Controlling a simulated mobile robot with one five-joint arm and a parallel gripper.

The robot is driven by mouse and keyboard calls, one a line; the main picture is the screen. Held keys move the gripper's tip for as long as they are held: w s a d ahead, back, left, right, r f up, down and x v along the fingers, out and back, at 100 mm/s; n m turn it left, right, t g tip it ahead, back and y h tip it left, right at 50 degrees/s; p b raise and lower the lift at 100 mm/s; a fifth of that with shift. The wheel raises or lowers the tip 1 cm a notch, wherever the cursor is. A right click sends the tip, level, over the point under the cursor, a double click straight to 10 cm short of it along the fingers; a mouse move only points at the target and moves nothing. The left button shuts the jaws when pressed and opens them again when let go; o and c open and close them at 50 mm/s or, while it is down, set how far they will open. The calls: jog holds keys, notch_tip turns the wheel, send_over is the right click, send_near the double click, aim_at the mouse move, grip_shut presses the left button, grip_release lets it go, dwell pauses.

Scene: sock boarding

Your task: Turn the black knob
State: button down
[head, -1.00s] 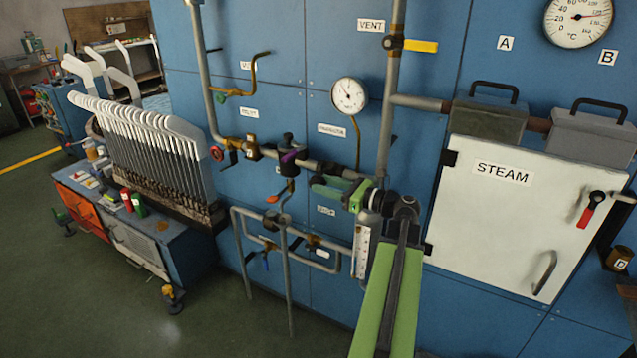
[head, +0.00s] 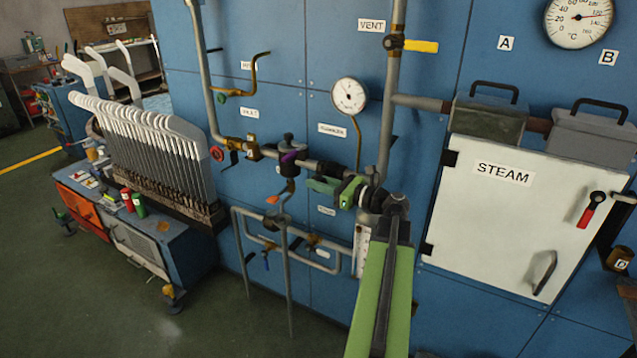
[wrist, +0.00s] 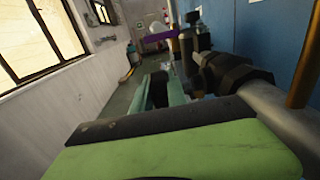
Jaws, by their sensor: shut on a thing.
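The black knob (head: 288,141) stands on the pipe valve in front of the blue wall, with a purple piece (head: 288,157) just under it. In the wrist view a dark upright part (wrist: 193,35) with purple beside it is just beyond the fingers. My gripper (head: 309,182), green and dark, reaches in from the right, close in front of the valve. In the wrist view its teal fingers (wrist: 168,88) flank something dark. The jaws are shut on it and I take it to be part of the black knob. The contact itself is not clearly visible.
Pipes and a dark fitting (wrist: 230,75) run close to the right of the fingers. A small gauge (head: 349,96) is above the gripper. The white STEAM door (head: 520,225) is to the right. A red handwheel (head: 217,153) and sock boards (head: 150,150) are to the left.

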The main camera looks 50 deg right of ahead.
jog(key=shift+r, duration=0.1)
jog(key=g+p, duration=0.1)
jog(key=p, duration=0.4)
jog(key=shift+r+g+h, duration=0.3)
jog(key=shift+r+g, duration=0.1)
jog(key=g+p, duration=0.1)
jog(key=p, duration=0.1)
jog(key=g+p, duration=0.1)
jog(key=p, duration=0.2)
jog(key=shift+w+f+g+h, duration=0.1)
jog(key=shift+f+g+h, duration=0.05)
jog(key=shift+g+h, duration=0.15)
jog(key=p, duration=0.1)
jog(key=g+p, duration=0.1)
jog(key=shift+f+g+p, duration=0.25)
jog(key=shift+g+p, duration=0.05)
jog(key=shift+p, duration=0.05)
jog(key=shift+f, duration=0.15)
jog(key=c, duration=1.3)
grip_release()
